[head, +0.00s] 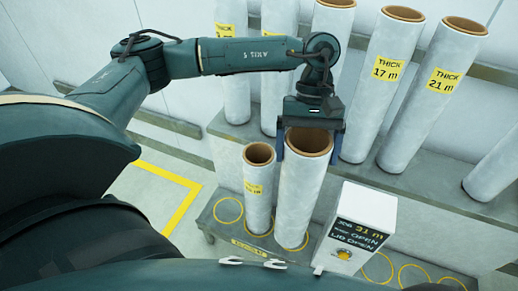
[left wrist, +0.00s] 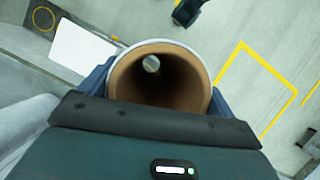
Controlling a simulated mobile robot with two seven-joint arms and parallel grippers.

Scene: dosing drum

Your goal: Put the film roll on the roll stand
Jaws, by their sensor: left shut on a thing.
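My left gripper (head: 310,150) reaches down from above and is shut on the upper end of a wide white film roll (head: 298,203) with a brown core. In the left wrist view the roll's open brown end (left wrist: 122,82) sits between the two blue fingers. The roll is nearly upright over the low grey roll stand (head: 222,235), its foot at a yellow ring; I cannot tell whether it touches. A narrower roll (head: 257,202) with a yellow label stands close to its left. My right gripper is not in view.
A white box (head: 355,228) with a display reading 31 m and LID OPEN stands just right of the held roll. Several rolls lean on a rear rack, including THICK 17 m (head: 382,90) and THICK 21 m (head: 430,100). Empty yellow rings show at the stand's left and right.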

